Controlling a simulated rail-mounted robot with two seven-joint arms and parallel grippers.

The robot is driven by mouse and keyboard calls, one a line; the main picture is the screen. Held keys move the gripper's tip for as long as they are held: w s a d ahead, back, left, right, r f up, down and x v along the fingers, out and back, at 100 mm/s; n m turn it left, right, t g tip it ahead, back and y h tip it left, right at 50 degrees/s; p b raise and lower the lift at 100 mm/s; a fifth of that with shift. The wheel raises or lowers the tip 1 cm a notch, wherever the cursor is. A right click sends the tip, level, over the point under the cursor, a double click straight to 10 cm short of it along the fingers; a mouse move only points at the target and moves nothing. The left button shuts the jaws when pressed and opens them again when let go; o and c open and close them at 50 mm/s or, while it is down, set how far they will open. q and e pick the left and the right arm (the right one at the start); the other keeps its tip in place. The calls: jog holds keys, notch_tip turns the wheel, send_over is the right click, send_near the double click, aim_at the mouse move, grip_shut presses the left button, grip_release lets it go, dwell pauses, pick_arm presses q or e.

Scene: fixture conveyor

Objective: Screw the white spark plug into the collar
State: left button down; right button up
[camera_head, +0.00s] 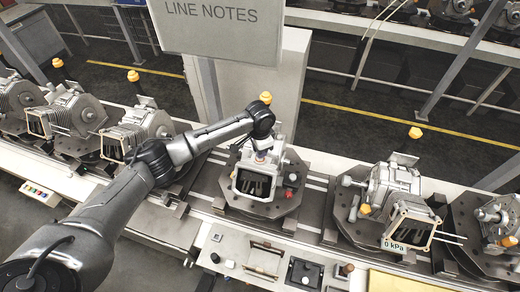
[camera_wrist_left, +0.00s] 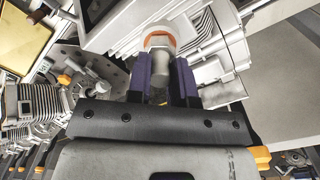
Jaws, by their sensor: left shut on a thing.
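My left arm reaches in from the left, and its gripper (camera_head: 262,152) is over the engine (camera_head: 258,184) on the middle fixture. In the left wrist view, the purple fingers of this gripper (camera_wrist_left: 160,78) are shut on the pale spark plug (camera_wrist_left: 158,58). The plug's far end meets a round opening with an orange and white rim, which looks like the collar (camera_wrist_left: 158,33), on the ribbed engine body. I cannot tell how deep the plug sits. In the head view the plug and collar are too small and covered to make out. My right gripper is not in view.
More engines on dark fixtures stand along the conveyor, at left (camera_head: 70,112) and right (camera_head: 395,190). A sign reading LINE NOTES (camera_head: 215,28) rises behind the middle fixture. A control panel (camera_head: 262,257) lies in front of it.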

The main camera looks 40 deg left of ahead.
pick_arm(q)
jog(key=m, duration=0.6)
jog(key=shift+m, duration=0.4)
jog(key=m, duration=0.7)
jog(key=shift+m, duration=1.6)
jog(key=shift+m, duration=0.5)
jog(key=m, duration=0.5)
jog(key=shift+f, duration=0.1)
